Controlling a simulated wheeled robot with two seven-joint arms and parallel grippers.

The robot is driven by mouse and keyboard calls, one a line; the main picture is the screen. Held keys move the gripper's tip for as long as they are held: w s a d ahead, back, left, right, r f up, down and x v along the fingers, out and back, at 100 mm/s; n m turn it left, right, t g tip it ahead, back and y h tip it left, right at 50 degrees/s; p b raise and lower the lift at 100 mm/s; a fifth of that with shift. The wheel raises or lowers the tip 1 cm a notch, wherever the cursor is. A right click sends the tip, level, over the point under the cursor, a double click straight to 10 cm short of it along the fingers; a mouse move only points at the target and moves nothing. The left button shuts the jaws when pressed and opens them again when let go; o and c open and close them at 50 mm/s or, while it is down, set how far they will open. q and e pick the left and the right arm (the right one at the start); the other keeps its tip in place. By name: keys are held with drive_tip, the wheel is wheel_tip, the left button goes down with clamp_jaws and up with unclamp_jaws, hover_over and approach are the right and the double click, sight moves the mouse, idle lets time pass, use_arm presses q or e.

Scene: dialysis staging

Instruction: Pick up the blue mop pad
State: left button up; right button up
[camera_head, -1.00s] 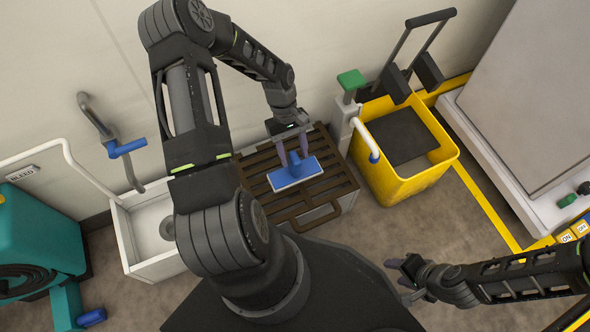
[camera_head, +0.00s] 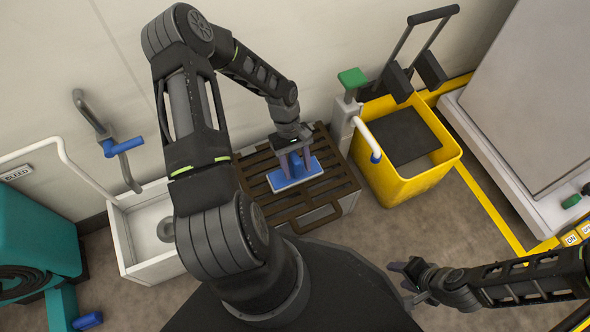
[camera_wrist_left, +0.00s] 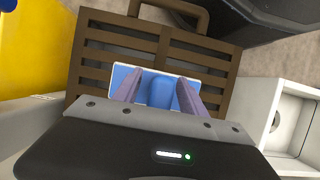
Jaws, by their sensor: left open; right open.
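The blue mop pad (camera_head: 312,172) lies on a brown slatted rack, with a pale edge and a raised blue block in its middle. It also shows in the left wrist view (camera_wrist_left: 160,92), between my fingers. My left gripper (camera_head: 295,172) is open and points down at the pad, its two fingers on either side of the raised block. I cannot tell whether the fingertips touch the pad. My right gripper (camera_head: 406,275) is open and empty over the floor at the lower right, away from the pad.
The slatted rack (camera_head: 328,198) has a front handle. A yellow bucket (camera_head: 412,188) stands to its right and a white sink (camera_head: 140,250) to its left. A green-topped post (camera_head: 352,78) rises behind the rack. A teal machine (camera_head: 40,235) stands far left.

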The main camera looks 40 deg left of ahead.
use_arm(q)
drive_tip(key=shift+c, duration=0.3)
clamp_jaws()
idle(0.3)
